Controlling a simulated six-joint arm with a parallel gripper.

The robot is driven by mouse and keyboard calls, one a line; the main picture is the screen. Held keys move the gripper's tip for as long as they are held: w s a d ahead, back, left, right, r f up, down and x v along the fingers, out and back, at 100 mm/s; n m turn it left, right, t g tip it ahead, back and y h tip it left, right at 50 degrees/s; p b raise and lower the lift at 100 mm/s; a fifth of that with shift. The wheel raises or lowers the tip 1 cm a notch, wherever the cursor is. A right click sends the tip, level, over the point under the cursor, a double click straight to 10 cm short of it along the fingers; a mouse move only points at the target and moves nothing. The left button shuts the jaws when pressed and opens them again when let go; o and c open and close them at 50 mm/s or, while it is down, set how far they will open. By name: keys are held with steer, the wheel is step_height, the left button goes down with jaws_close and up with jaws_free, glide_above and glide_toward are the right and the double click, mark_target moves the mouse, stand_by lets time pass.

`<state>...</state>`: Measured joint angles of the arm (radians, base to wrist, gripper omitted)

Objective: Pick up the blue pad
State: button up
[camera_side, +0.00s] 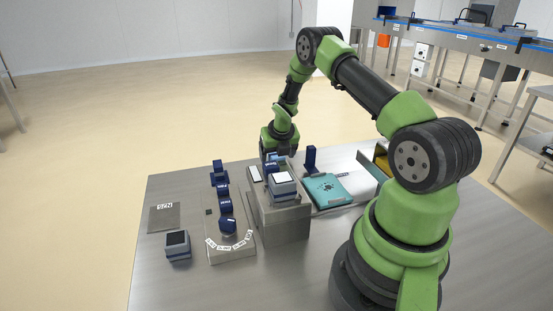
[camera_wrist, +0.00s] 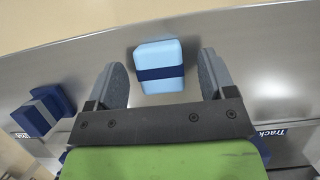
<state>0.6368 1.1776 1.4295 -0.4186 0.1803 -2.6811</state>
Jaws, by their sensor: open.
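The blue pad (camera_wrist: 159,52), a light blue block with a dark blue band around its middle, lies on the metal surface in the wrist view. My gripper (camera_wrist: 162,70) is open, with one grey finger at the left of the pad and one at the right. Gaps show between the pad and both fingers. In the side view my gripper (camera_side: 270,150) points down at the far edge of the table, behind the grey pedestal (camera_side: 283,228). The pad is mostly hidden there, and its height relative to the fingertips is unclear.
A grey-blue unit with a white top (camera_side: 284,185) stands on the pedestal. Dark blue blocks (camera_side: 224,190) line up left of it, with a dark blue knob (camera_side: 228,226) in front. A dark blue post (camera_side: 311,158) and teal packet (camera_side: 327,188) are right.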

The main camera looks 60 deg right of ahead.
steer(key=c, duration=1)
step_height(320, 180, up, 10)
steer(key=o, duration=0.3)
steer(key=shift+c, duration=1.2)
